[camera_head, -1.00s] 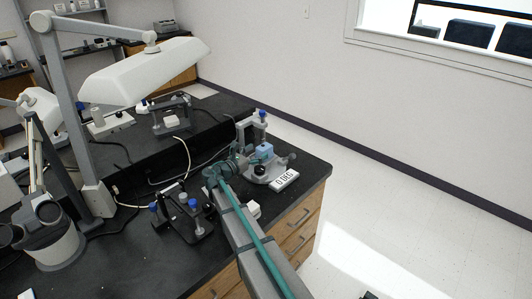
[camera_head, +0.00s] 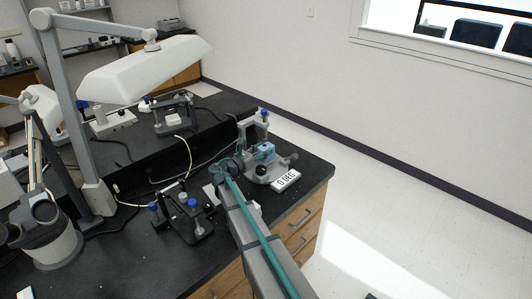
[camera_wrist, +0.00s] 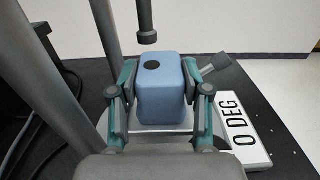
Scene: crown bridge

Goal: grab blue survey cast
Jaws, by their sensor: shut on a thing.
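The blue survey cast (camera_wrist: 165,92) is a rounded blue block with a dark round spot on its top. In the wrist view it sits between the two fingers of my gripper (camera_wrist: 160,90), which is shut on its left and right sides. In the head view the cast (camera_head: 265,152) shows as a small blue block at the grey surveyor stand (camera_head: 280,167). My gripper (camera_head: 252,160) reaches it from the front left there. The cast's underside is hidden, so I cannot tell whether it rests on the stand.
A white "0 DEG" label (camera_wrist: 240,130) lies right of the cast. A dark vertical rod (camera_wrist: 146,20) hangs just behind and above it. A black device with blue knobs (camera_head: 185,220) stands left of my arm. A white lamp (camera_head: 145,70) overhangs the bench.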

